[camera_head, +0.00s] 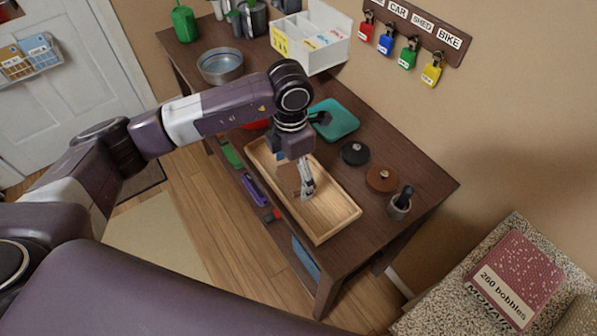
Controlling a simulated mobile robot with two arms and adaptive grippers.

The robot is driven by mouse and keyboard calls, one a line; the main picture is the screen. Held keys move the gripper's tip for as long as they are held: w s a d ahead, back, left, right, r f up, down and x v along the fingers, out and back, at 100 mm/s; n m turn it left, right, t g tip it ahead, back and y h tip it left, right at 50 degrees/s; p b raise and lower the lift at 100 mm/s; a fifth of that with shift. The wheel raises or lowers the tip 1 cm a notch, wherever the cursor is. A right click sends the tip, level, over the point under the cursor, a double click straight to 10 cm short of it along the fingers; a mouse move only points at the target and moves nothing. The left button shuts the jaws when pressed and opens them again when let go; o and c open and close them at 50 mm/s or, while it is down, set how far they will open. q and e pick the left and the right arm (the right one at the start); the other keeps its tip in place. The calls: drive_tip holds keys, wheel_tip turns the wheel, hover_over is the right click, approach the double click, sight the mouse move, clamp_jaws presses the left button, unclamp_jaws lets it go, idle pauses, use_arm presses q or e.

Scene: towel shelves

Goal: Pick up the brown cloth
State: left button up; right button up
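A brown patch that looks like the brown cloth (287,177) lies in the left part of a shallow wooden tray (334,213) on the dark table. It is partly hidden by my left arm and gripper. My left gripper (306,192) reaches down into the tray, right beside the brown patch. The fingers are small and seen from above, so I cannot tell whether they are open, shut, or touching the cloth. My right gripper is not in view.
A teal folded item (338,121), a black round object (354,153), a brown round object (381,179) and a mortar with pestle (399,205) stand behind the tray. A metal bowl (220,67) and white organizer (313,38) stand farther back. The tray's right half is empty.

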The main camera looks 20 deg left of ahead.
sight(292, 174)
use_arm(q)
drive_tip(key=shift+c, duration=2.4)
drive_tip(key=shift+s+a, duration=0.1)
drive_tip(key=shift+c, duration=0.3)
drive_tip(key=shift+r, duration=0.4)
wheel_tip(292, 174, up, 7)
drive_tip(key=shift+f+b, duration=0.15)
drive_tip(key=shift+b, duration=0.5)
wheel_tip(292, 174, up, 13)
drive_tip(key=shift+f+b, duration=0.2)
drive_tip(key=shift+b, duration=0.15)
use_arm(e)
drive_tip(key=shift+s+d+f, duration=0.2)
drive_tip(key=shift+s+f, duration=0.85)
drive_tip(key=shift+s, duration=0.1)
